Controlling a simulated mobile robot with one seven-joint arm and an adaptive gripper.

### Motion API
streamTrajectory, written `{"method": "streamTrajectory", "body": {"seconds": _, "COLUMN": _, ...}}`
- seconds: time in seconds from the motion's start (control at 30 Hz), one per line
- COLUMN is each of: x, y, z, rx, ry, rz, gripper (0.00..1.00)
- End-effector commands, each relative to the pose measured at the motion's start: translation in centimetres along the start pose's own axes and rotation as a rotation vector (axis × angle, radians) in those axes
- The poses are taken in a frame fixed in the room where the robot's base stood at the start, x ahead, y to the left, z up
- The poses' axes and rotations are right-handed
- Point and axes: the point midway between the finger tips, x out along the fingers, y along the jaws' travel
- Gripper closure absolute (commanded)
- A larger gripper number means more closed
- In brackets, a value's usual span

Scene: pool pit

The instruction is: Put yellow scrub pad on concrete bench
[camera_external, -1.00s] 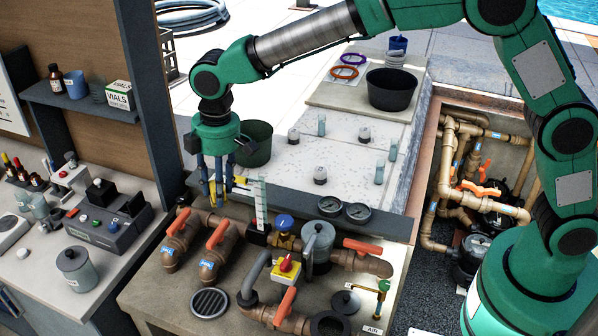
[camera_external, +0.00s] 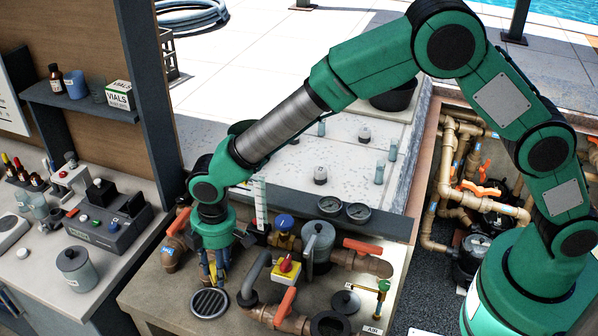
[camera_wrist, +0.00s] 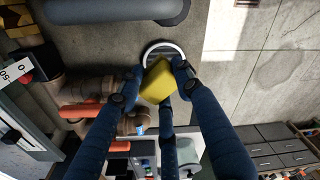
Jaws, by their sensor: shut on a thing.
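The yellow scrub pad (camera_wrist: 158,82) is held between the blue fingers of my gripper (camera_wrist: 155,78) in the wrist view. It is a small tilted block. In the external view my gripper (camera_external: 213,278) points down low over the front concrete bench (camera_external: 165,297), just behind the round drain grate. In the wrist view the pad partly covers a pale ring on the grey concrete top (camera_wrist: 225,95). Whether the pad touches the bench cannot be told.
Copper pipes with an orange-handled valve (camera_external: 178,221) stand left of my gripper. A grey elbow pipe (camera_external: 253,280), a yellow switch box (camera_external: 286,270) and more valves stand to its right. The round grate (camera_external: 209,302) lies at its front. The bench's front left corner is bare.

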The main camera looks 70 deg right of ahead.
Motion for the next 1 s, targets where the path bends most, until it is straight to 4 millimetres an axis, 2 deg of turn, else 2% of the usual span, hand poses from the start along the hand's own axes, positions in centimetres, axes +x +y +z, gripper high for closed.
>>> {"method": "streamTrajectory", "body": {"seconds": 0.03, "x": 1.6, "y": 0.0, "z": 0.1, "rx": 0.000, "ry": -0.002, "rz": -0.001, "gripper": 0.87}}
{"method": "streamTrajectory", "body": {"seconds": 0.1, "x": 3.2, "y": 0.0, "z": 0.2, "rx": 0.000, "ry": -0.001, "rz": 0.000, "gripper": 0.87}}
{"method": "streamTrajectory", "body": {"seconds": 0.3, "x": 6.1, "y": 0.0, "z": 0.4, "rx": 0.000, "ry": 0.002, "rz": 0.001, "gripper": 0.87}}
{"method": "streamTrajectory", "body": {"seconds": 0.43, "x": 6.7, "y": 0.0, "z": 0.4, "rx": 0.000, "ry": 0.003, "rz": 0.001, "gripper": 0.87}}
{"method": "streamTrajectory", "body": {"seconds": 0.77, "x": 6.8, "y": 0.0, "z": 0.4, "rx": 0.000, "ry": 0.002, "rz": 0.001, "gripper": 0.87}}
{"method": "streamTrajectory", "body": {"seconds": 1.0, "x": 7.0, "y": 0.4, "z": -0.5, "rx": 0.000, "ry": 0.003, "rz": 0.001, "gripper": 0.87}}
